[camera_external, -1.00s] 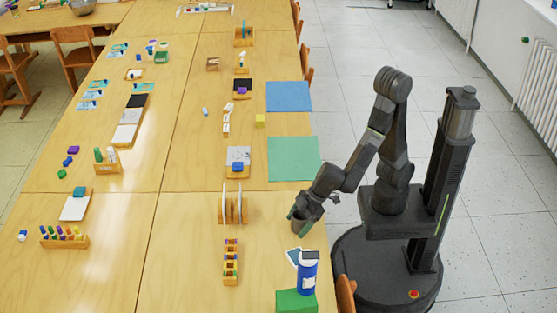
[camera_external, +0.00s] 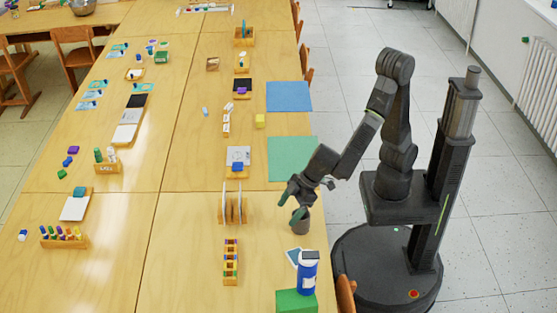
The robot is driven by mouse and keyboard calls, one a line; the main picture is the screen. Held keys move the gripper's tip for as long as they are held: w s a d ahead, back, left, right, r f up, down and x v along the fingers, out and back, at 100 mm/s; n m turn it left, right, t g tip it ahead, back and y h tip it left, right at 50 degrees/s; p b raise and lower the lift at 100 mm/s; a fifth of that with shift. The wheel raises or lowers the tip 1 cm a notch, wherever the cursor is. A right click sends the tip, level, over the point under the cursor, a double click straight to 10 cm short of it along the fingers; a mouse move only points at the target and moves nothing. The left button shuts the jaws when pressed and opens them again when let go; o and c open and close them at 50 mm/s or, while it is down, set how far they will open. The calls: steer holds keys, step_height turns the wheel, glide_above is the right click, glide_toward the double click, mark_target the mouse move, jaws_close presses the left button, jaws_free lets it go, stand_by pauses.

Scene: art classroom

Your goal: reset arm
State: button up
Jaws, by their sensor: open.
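My gripper (camera_external: 291,203) is open and empty, above and slightly left of a dark grey cup (camera_external: 300,221) on the table near its right edge. The fingers are clear of the cup's body. From this angle I cannot tell whether a fingertip still touches the rim. My arm reaches from the base at the right, over the table's edge.
A green mat (camera_external: 292,158) and a blue mat (camera_external: 289,96) lie behind. A chair (camera_external: 345,293) stands at the edge.

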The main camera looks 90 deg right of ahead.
steer(key=w+a+f+m+h+p, duration=0.1)
steer(key=w+a+p, duration=0.25)
steer(key=a, duration=0.55)
steer(key=w+a+m+p, duration=0.1)
steer(key=w+a+p, duration=0.3)
steer(key=a, duration=0.6)
steer(key=f, duration=0.5)
steer(key=w+f+b, duration=0.1)
steer(key=f, duration=0.1)
steer(key=shift+f, duration=0.15)
stand_by(0.3)
